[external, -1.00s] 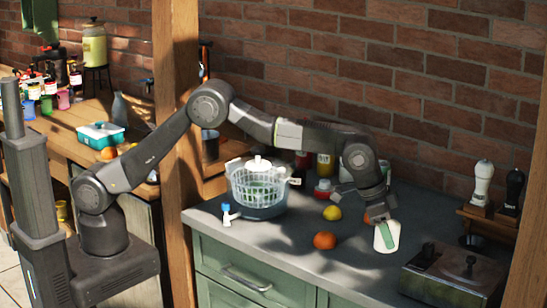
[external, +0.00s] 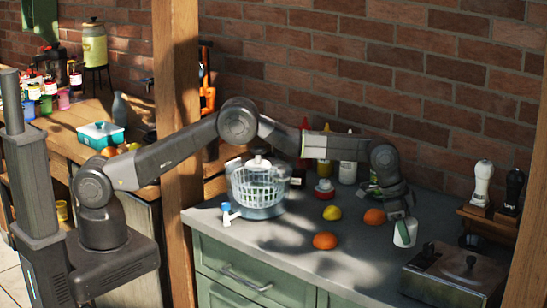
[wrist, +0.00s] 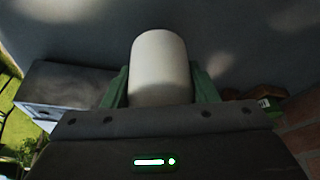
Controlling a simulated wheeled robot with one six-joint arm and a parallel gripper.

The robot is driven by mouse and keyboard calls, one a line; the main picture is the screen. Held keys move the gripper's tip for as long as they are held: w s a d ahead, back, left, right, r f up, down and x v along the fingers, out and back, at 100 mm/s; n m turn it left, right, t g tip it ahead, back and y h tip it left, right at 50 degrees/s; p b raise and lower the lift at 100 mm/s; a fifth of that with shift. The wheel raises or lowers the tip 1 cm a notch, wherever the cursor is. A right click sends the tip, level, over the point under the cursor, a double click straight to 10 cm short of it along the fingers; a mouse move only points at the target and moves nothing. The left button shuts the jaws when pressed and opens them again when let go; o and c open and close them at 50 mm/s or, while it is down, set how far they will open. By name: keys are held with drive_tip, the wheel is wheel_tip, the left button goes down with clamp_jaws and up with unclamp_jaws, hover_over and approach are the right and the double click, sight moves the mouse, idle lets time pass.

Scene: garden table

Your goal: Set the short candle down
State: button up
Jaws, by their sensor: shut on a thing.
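The short candle (external: 407,235) is a white cylinder, and it shows large in the wrist view (wrist: 160,65). My gripper (external: 404,222) is shut on it, with one green finger on each side of the candle in the wrist view (wrist: 160,88). In the external view the candle is close to upright at the right part of the grey counter (external: 285,255). I cannot tell whether its base touches the counter.
Two oranges (external: 325,241) (external: 374,217) and a lemon (external: 332,213) lie left of the candle. A metal box with a lid (external: 455,272) stands to its right. A salad spinner (external: 258,188) and a small blue-and-white item (external: 228,213) are farther left. A brick wall rises behind.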

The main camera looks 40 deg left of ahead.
drive_tip(key=shift+f+p, duration=0.35)
drive_tip(key=shift+f, duration=1.45)
drive_tip(key=shift+f, duration=0.15)
drive_tip(key=o, duration=1.1)
drive_tip(key=shift+c, duration=0.2)
drive_tip(key=b+v, duration=0.2)
drive_tip(key=v, duration=1)
drive_tip(key=shift+s+a, duration=0.1)
drive_tip(key=shift+s, duration=0.05)
